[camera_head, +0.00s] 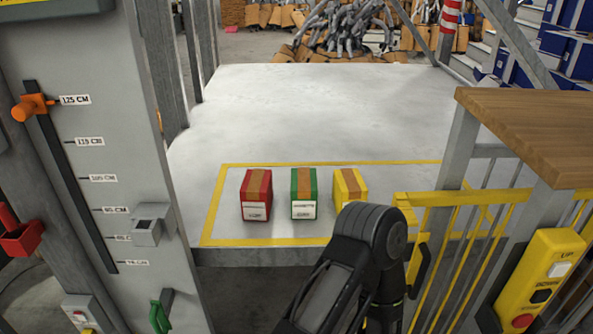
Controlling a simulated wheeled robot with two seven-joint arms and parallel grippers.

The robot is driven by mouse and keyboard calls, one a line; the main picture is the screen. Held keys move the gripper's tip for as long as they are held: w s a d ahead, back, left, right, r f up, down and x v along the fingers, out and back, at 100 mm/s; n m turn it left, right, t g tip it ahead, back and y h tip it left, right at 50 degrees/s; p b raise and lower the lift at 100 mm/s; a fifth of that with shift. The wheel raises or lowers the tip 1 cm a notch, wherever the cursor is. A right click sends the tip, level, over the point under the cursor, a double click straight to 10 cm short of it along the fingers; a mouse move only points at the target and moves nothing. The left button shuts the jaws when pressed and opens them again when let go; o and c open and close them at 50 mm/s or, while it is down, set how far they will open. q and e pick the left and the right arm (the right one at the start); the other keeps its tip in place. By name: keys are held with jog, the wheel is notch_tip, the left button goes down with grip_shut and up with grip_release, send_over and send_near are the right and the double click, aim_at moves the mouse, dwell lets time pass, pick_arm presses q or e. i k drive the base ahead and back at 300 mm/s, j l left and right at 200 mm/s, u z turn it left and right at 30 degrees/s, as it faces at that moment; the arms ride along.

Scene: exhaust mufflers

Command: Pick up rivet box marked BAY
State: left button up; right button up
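Three small boxes stand in a row near the front edge of the pale platform: a red one (257,190), a green one (304,189) and a yellow one (348,185). Each has a brown strip over its top. The red and green boxes carry white labels on their fronts, too small for me to read surely. The lower front of the yellow box is hidden behind a dark arm of mine, so I cannot tell which box says BAY. Neither of my grippers shows.
The platform (310,110) is clear behind the boxes, with a yellow line around them. A grey height-marked post (90,200) stands left. A yellow gate (450,198), a wooden top (535,125) and a yellow control box (540,280) stand right. Mufflers (345,30) lie heaped behind.

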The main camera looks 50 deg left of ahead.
aim_at(304, 183)
jog(key=j, duration=1.35)
